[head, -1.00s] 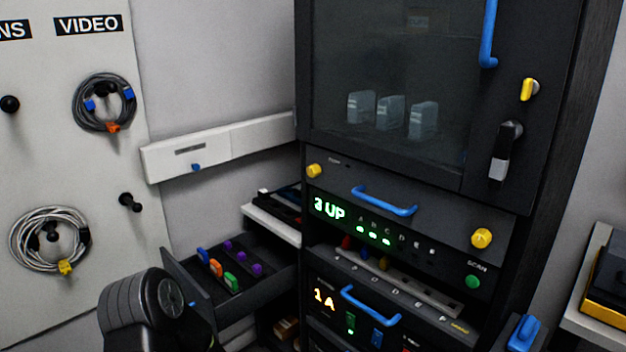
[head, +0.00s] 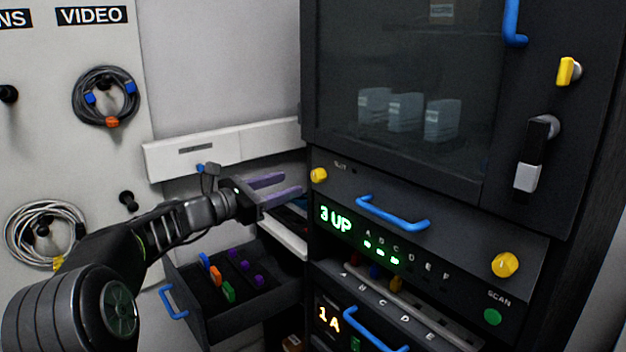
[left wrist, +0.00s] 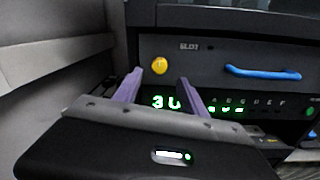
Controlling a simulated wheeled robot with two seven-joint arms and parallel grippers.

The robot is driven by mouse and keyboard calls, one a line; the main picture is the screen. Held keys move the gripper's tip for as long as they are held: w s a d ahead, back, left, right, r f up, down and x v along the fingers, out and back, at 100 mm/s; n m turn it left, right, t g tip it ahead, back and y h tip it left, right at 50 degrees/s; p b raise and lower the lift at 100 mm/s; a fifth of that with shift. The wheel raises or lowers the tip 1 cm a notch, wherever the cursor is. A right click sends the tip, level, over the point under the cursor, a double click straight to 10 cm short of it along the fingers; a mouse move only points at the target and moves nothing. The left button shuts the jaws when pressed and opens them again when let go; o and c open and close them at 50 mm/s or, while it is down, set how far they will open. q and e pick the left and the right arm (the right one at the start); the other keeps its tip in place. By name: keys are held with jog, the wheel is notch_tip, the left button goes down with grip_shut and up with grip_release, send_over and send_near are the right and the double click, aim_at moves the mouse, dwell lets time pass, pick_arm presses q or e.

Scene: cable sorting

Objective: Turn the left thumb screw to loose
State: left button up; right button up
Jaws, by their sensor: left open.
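The left thumb screw (head: 319,175) is a yellow knob at the left end of the dark panel marked SLOT. It also shows in the left wrist view (left wrist: 159,65), beyond and slightly above my fingertips. My left gripper (head: 288,184) has purple fingers, spread open and empty. They point right toward the screw, a short gap away from it. In the left wrist view the left gripper (left wrist: 160,85) frames the area just below the screw. The right thumb screw (head: 505,264) is a yellow knob at the panel's other end. My right gripper is not in view.
A blue handle (head: 392,212) sticks out of the panel between the screws. An open drawer (head: 190,312) with coloured connectors lies below my left arm. A white shelf edge (head: 275,236) is under the gripper. A cabinet door with a black latch (head: 537,150) is above.

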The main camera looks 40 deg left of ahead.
aim_at(314, 177)
pick_arm(q)
jog(key=shift+w, duration=0.15)
jog(key=p+x, duration=0.1)
jog(key=x, duration=0.6)
jog(key=shift+w+d, duration=0.15)
jog(key=shift+w, duration=0.15)
jog(key=shift+f, duration=0.1)
jog(key=shift+c, duration=0.3)
grip_shut()
